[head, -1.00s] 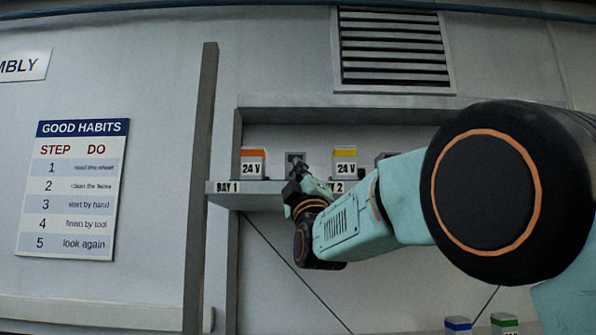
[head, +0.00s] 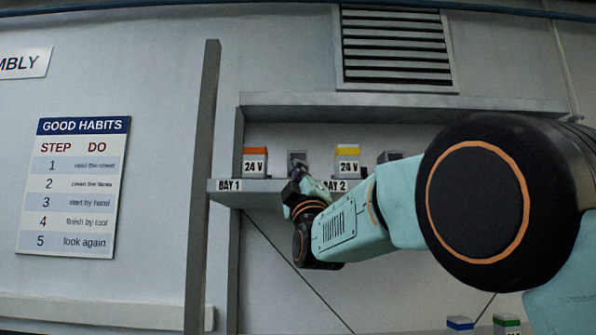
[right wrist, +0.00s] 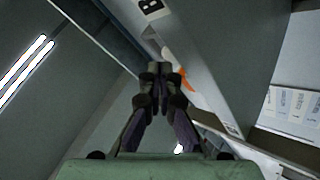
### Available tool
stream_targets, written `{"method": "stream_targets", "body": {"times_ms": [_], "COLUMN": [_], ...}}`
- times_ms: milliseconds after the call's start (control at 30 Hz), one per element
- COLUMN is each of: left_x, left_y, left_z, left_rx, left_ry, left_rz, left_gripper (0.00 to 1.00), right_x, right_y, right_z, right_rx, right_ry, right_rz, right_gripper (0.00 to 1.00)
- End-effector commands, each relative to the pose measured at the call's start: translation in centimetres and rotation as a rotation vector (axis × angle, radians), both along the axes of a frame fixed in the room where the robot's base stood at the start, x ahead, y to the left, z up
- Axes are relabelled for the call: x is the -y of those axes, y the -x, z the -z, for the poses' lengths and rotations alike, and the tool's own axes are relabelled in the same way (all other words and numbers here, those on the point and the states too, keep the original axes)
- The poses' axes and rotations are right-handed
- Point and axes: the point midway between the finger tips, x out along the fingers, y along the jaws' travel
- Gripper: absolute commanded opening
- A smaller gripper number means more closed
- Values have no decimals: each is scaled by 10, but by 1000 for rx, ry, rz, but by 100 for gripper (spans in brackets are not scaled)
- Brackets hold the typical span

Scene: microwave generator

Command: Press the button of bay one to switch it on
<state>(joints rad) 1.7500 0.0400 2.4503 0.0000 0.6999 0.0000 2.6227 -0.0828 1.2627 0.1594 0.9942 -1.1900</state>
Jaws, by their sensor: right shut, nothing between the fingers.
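The bay one label (head: 229,185) is on the shelf's front edge at left. Above it stands an orange-topped 24 V block (head: 255,163). To its right is a small grey box (head: 297,157), partly covered by my right gripper; I cannot make out a button on it. My right gripper (head: 297,173) is shut and empty, just in front of or below that box; contact cannot be told. In the right wrist view its fingertips (right wrist: 160,72) are together, near an orange patch (right wrist: 184,78). My left gripper is not in view.
A yellow-topped 24 V block (head: 347,160) and another grey box (head: 389,156) stand further right on the shelf (head: 262,186). A post (head: 202,190) rises left of it. Blue-topped (head: 460,324) and green-topped (head: 506,322) blocks sit low at right.

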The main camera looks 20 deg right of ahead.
Motion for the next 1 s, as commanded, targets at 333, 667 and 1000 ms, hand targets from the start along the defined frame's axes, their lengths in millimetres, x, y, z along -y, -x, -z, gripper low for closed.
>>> {"method": "stream_targets", "body": {"times_ms": [333,667,1000], "left_x": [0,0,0], "left_y": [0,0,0], "left_z": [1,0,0], "left_rx": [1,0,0], "left_ry": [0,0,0], "left_rz": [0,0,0], "left_gripper": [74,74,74], "right_x": [1,2,3], "right_y": [-5,-8,-11], "right_z": [0,1,0], "right_rx": [1,0,0], "right_ry": [0,-1,-1], "right_rz": [0,1,1], "right_gripper": [0,0,0]}}
